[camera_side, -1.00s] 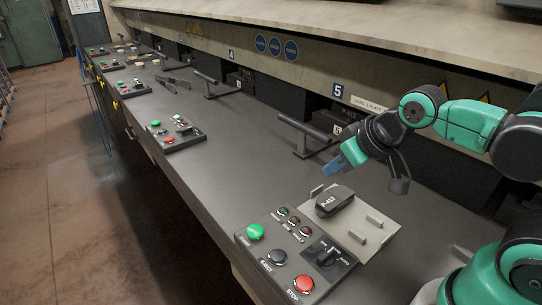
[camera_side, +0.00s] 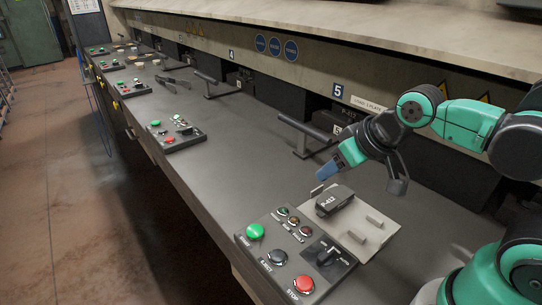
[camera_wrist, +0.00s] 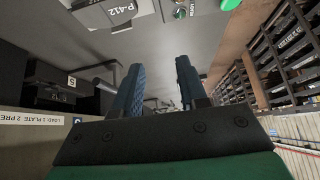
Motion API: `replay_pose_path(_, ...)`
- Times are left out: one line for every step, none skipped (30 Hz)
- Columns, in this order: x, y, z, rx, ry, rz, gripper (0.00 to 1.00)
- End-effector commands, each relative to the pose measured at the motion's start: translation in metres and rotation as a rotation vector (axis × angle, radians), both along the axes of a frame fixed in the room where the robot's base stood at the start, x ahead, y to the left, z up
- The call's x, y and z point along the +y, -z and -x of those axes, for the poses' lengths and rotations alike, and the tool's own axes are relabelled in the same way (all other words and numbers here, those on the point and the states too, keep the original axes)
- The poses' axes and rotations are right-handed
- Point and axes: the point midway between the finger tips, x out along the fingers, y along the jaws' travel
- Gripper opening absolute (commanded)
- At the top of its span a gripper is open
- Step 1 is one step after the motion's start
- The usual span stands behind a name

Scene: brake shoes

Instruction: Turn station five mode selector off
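The station five control panel (camera_side: 270,262) sits at the front of the bench. Its mode selector (camera_side: 327,255) is a black knob at the panel's right, beside a small "AUTO" label; its exact setting is too small to tell. The panel also carries a green button (camera_side: 255,231), a black button (camera_side: 278,257) and a red stop button (camera_side: 304,284). My gripper (camera_side: 362,178) is above and behind the panel, apart from the selector. Its blue-padded fingers are spread and empty in the wrist view (camera_wrist: 158,90).
A black handle bar (camera_side: 305,130) stands further back. Other panels (camera_side: 176,133) line the bench to the left.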

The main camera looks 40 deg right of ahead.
Motion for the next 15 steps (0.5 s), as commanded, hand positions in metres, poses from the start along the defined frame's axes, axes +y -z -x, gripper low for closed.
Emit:
replay_pose_path(0.003, 0.002, 0.001, 0.022, 0.038, -0.033, 0.47)
replay_pose_path(0.005, 0.004, 0.001, 0.041, 0.076, -0.063, 0.47)
replay_pose_path(0.009, 0.008, 0.003, 0.073, 0.14, -0.109, 0.47)
replay_pose_path(0.012, 0.011, 0.005, 0.103, 0.196, -0.147, 0.47)
replay_pose_path(0.015, 0.014, 0.006, 0.135, 0.262, -0.187, 0.47)
replay_pose_path(0.02, 0.018, 0.009, 0.181, 0.358, -0.24, 0.47)
replay_pose_path(0.023, 0.022, 0.012, 0.216, 0.438, -0.278, 0.47)
replay_pose_path(0.027, 0.025, 0.014, 0.253, 0.52, -0.312, 0.47)
replay_pose_path(0.031, 0.03, 0.018, 0.299, 0.633, -0.351, 0.47)
replay_pose_path(0.034, 0.033, 0.021, 0.329, 0.717, -0.375, 0.47)
replay_pose_path(0.037, 0.036, 0.024, 0.358, 0.802, -0.397, 0.47)
replay_pose_path(0.041, 0.04, 0.028, 0.39, 0.909, -0.419, 0.47)
replay_pose_path(0.043, 0.042, 0.031, 0.411, 0.988, -0.432, 0.47)
replay_pose_path(0.045, 0.045, 0.033, 0.429, 1.06, -0.44, 0.47)
replay_pose_path(0.047, 0.047, 0.037, 0.448, 1.151, -0.448, 0.47)
